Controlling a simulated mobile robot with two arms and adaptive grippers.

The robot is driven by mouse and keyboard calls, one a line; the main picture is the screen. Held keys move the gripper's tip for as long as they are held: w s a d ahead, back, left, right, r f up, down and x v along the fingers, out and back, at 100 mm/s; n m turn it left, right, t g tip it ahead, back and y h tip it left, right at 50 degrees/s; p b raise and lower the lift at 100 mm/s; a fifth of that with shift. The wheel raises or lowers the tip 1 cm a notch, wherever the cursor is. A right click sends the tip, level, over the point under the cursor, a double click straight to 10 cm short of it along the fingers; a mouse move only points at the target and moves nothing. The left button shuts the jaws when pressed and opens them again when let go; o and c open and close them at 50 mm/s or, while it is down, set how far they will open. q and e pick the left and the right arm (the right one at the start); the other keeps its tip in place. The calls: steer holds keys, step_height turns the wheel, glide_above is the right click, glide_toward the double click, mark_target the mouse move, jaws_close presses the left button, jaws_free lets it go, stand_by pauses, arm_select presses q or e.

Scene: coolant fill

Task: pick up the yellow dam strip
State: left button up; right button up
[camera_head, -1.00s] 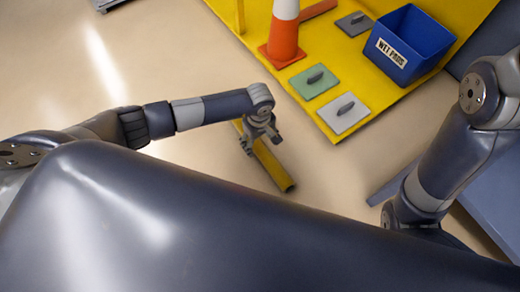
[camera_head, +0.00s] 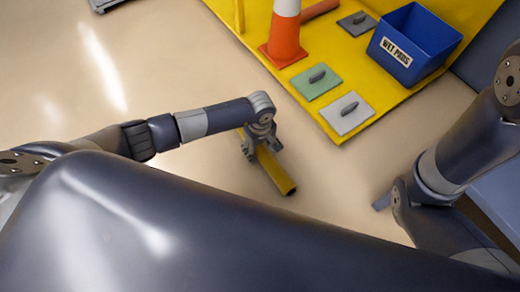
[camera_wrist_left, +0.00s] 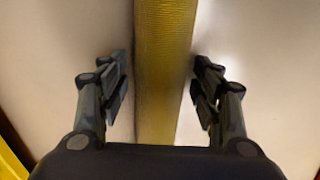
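The yellow dam strip (camera_head: 273,171) lies on the beige floor, a long narrow bar partly hidden under my left gripper (camera_head: 259,150) in the head view. In the left wrist view the strip (camera_wrist_left: 165,70) runs straight between the two fingers of the left gripper (camera_wrist_left: 160,90). The fingers are open, one on each side, with a gap to the strip on both sides.
A yellow platform (camera_head: 345,88) at the upper right holds an orange-and-white cone (camera_head: 284,38), a blue bin (camera_head: 412,45) labelled WET PADS, and green (camera_head: 317,81) and grey (camera_head: 348,113) handled plates. A blue-grey surface is at the right edge. The floor left of the strip is clear.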

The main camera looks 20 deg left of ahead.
arm_select(q)
steer(key=c, duration=0.9)
steer(key=shift+r, duration=0.1)
